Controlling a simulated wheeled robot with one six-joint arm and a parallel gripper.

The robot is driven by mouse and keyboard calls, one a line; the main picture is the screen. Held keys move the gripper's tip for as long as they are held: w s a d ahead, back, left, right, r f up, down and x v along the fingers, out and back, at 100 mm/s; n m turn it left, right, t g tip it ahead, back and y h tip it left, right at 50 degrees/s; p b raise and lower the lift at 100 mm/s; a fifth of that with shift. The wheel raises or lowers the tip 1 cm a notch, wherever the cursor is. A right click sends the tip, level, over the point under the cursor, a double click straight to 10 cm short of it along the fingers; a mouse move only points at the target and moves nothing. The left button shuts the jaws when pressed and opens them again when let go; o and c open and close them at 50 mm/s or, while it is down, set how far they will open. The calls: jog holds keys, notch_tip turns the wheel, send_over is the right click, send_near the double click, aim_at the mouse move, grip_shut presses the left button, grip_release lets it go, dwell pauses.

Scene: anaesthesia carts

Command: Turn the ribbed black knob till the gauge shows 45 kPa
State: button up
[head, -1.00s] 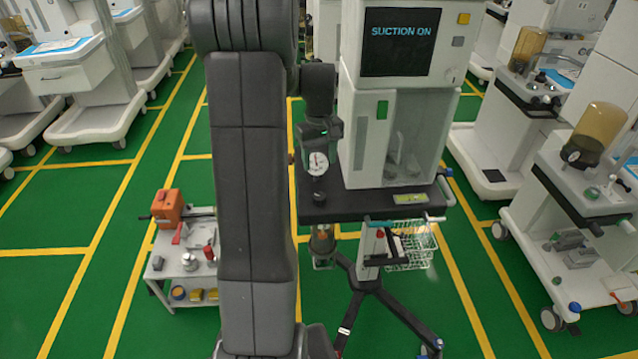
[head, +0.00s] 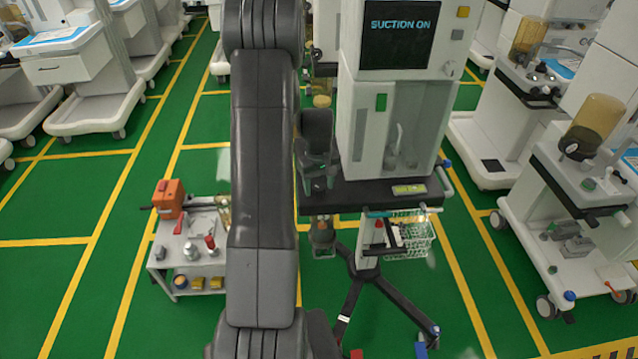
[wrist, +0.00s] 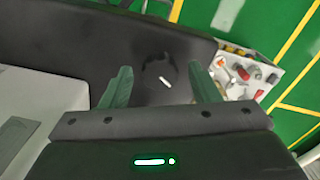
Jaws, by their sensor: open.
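The ribbed black knob (wrist: 155,72) shows in the wrist view as a dark round shape with a short white mark, against the black cart top (wrist: 60,32). My gripper (head: 319,187) is over the left end of that cart top (head: 375,194) in the head view. In the wrist view its two green fingers are apart, one on each side of the knob, and nothing is held. I cannot tell how far above the knob the fingertips are. The gauge is hidden behind my gripper in the head view and not seen in the wrist view, so its reading cannot be read.
A white unit with a "SUCTION ON" screen (head: 400,36) stands right of my gripper. A wire basket (head: 408,238) hangs below the cart top. A low trolley (head: 200,258) with an orange box (head: 169,198) stands left. Other carts line both sides of the green floor.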

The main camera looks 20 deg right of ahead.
aim_at(319, 187)
jog(key=c, duration=1)
jog(key=shift+o, duration=0.2)
jog(key=shift+f+m+b, duration=0.2)
jog(key=shift+m+b, duration=0.6)
jog(key=shift+b, duration=0.2)
jog(key=shift+r+m+b, duration=0.25)
jog(key=shift+m+b, duration=0.65)
jog(key=shift+m, duration=0.7)
jog(key=o, duration=1)
jog(key=shift+c, duration=0.2)
jog(key=shift+r, duration=0.1)
notch_tip(319, 187, up, 14)
jog(key=b, duration=0.1)
jog(key=shift+f, duration=0.2)
